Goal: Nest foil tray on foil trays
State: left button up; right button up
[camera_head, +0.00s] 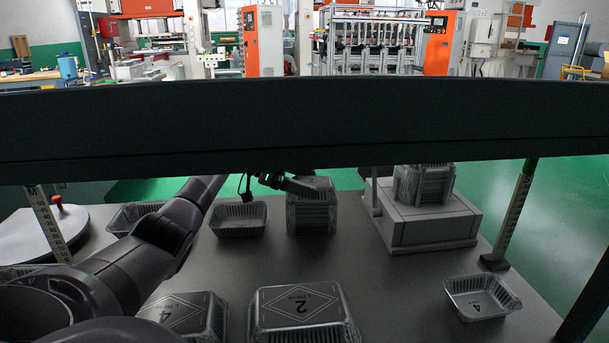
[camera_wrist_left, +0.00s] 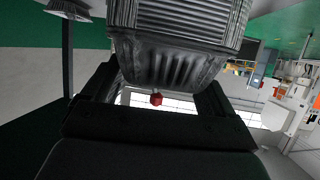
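A tall stack of nested foil trays (camera_head: 312,216) stands upside down at the back middle of the table in the head view. My left gripper (camera_head: 300,186) is at its top left. In the left wrist view, whose picture is inverted, the stack's ribbed end tray (camera_wrist_left: 168,64) lies in front of and between the widely spread fingers of my left gripper (camera_wrist_left: 160,88). I cannot tell whether the pads touch it. Another stack of foil trays (camera_head: 423,184) stands on a grey platform (camera_head: 433,232) at the right. My right gripper is not in view.
Overturned trays marked 4 (camera_head: 187,312) and 2 (camera_head: 302,303) are at the front. Single open trays lie at the back left (camera_head: 240,218) and right (camera_head: 481,296). A dark beam (camera_head: 300,125) crosses above the table. The right-centre table is clear.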

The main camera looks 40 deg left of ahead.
pick_arm(q)
jog(key=shift+o, duration=0.7)
jog(key=shift+w+f, duration=0.1)
jog(key=shift+f, duration=0.15)
jog(key=shift+r, duration=0.3)
jog(key=v, duration=0.7)
jog(key=shift+f, duration=0.1)
